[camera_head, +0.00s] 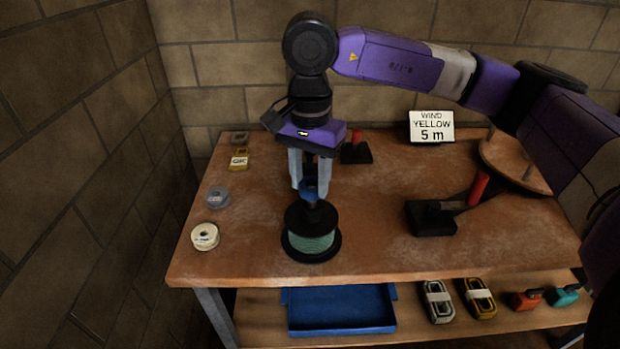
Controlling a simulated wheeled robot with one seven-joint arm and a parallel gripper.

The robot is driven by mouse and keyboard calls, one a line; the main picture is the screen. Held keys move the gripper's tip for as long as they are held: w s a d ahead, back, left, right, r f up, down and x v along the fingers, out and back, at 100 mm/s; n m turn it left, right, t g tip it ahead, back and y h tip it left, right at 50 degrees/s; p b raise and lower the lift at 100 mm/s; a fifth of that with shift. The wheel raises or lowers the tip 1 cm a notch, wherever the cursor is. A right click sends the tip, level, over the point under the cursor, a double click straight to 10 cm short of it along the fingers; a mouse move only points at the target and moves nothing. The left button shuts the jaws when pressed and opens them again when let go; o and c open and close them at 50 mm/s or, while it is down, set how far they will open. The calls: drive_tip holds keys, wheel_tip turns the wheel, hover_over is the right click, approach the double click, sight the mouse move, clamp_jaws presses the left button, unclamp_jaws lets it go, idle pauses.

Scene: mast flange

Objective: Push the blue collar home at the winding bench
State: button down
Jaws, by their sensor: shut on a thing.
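The blue collar (309,190) is between the fingertips of my gripper (310,186). My gripper points straight down and is shut on the collar. Right below it stands a black spool (310,217) wound with green cord, on a dark round base on the winding bench (374,255). The collar is over the middle of the spool's top. The fingers partly hide the collar, and I cannot tell how far it sits down on the spindle.
A white sign (431,126) reads "WIND YELLOW 5 m". A grey reel (216,197) and a white reel (205,236) lie at left. A black clamp with a red handle (479,188) stands at right. Below are a blue tray (340,327) and several tools on the shelf.

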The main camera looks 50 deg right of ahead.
sight(310, 192)
drive_tip(key=shift+f+b, duration=1.5)
drive_tip(key=shift+f, duration=0.1)
drive_tip(key=c, duration=0.8)
unclamp_jaws()
drive_tip(key=shift+o, duration=0.2)
drive_tip(key=shift+r, duration=0.2)
wheel_tip(310, 192, up, 8)
drive_tip(key=shift+f, duration=0.2)
drive_tip(key=shift+w, duration=0.1)
